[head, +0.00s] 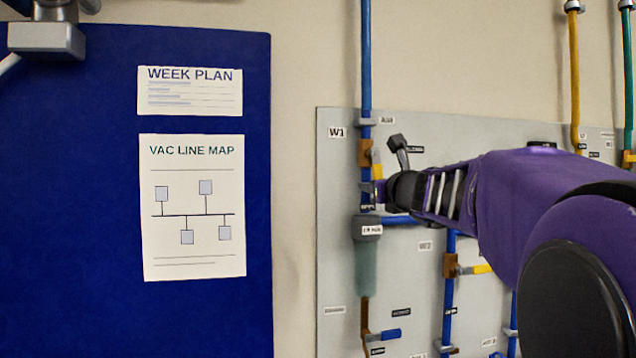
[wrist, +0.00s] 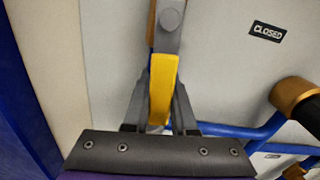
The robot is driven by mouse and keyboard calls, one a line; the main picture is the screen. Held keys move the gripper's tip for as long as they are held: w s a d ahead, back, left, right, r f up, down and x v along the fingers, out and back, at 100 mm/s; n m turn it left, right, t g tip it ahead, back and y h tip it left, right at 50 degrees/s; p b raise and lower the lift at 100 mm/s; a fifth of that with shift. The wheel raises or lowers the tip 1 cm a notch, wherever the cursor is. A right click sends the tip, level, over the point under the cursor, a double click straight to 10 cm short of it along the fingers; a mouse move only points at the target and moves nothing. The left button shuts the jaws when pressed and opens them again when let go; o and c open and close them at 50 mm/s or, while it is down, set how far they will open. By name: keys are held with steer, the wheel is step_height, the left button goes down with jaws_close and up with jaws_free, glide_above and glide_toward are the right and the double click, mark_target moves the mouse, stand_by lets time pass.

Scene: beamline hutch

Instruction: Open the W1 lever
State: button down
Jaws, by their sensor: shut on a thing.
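The W1 label (head: 337,132) is at the top left of the grey panel in the head view. Beside it, a brown valve body (head: 366,153) sits on the vertical blue pipe. The yellow W1 lever (head: 377,171) shows just below and right of the valve, partly hidden by my gripper (head: 381,188). In the wrist view the yellow lever (wrist: 163,88) runs from the grey pivot down between the two fingers of my gripper (wrist: 160,105). The fingers are shut on it. A CLOSED label (wrist: 267,31) is off to the right, away from the lever.
Another valve with a yellow lever (head: 482,269) sits lower right on the grey panel (head: 340,250). A blue lever (head: 390,335) is at the bottom. A blue board (head: 70,200) with papers hangs at left. My arm hides much of the panel's right side.

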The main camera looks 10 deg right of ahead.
steer(key=shift+a+m, duration=0.45)
steer(key=shift+m, duration=0.15)
steer(key=c, duration=0.7)
jaws_free()
steer(key=shift+s, duration=0.15)
